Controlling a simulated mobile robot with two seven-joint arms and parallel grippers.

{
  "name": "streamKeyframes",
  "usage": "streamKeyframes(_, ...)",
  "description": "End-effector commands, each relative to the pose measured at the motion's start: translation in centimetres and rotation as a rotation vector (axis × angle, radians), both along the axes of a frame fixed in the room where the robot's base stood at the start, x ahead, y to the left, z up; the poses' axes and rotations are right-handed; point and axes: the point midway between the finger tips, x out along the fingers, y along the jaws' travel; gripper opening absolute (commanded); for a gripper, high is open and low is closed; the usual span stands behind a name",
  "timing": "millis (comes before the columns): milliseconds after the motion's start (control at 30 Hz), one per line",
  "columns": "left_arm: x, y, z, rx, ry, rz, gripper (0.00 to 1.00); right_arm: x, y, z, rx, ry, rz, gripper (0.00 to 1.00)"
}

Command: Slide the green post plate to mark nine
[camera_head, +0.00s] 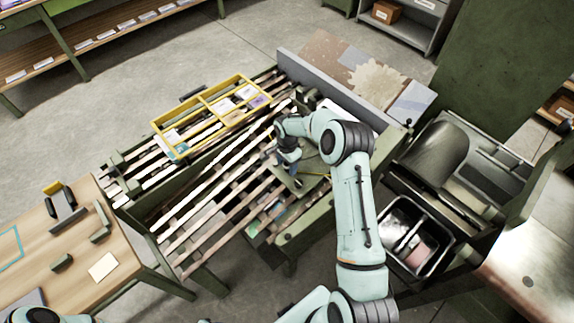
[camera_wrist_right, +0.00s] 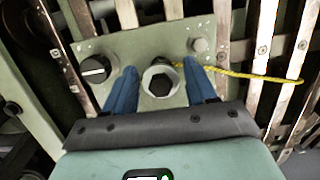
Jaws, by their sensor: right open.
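The green post plate (camera_wrist_right: 132,44) lies across the wooden slats in the right wrist view. It carries a hexagonal post (camera_wrist_right: 160,82) with a pale collar, a black knob and a small bolt. My right gripper (camera_wrist_right: 159,70) is open, with one blue finger on each side of the post; I cannot tell whether they touch it. In the head view the right gripper (camera_head: 293,178) points down over the plate (camera_head: 314,172), partly covering it. I cannot make out mark nine or any numbers. My left gripper is out of view.
A yellow divided frame (camera_head: 237,87) lies on the slatted table (camera_head: 185,232). A yellow cord (camera_wrist_right: 255,75) runs right from near the post. A wooden desk (camera_head: 125,262) stands at the left, and a black bin (camera_head: 441,254) at the right.

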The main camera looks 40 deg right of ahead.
Motion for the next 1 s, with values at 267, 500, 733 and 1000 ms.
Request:
streamKeyframes(267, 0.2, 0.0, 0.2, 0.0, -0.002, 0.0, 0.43, 0.0, 0.0, -1.4, -0.001, -0.002, 0.001, 0.56)
streamKeyframes(500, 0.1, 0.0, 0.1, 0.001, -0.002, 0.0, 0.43, 0.0, 0.0, -1.3, -0.001, -0.002, 0.001, 0.4)
streamKeyframes(733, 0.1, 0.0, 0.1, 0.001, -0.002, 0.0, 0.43, 0.0, 0.0, -1.3, 0.0, -0.001, 0.001, 0.0)
streamKeyframes(1000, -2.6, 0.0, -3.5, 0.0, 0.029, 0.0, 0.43, -0.5, 4.0, -2.7, 0.0, -0.001, 0.01, 0.0)
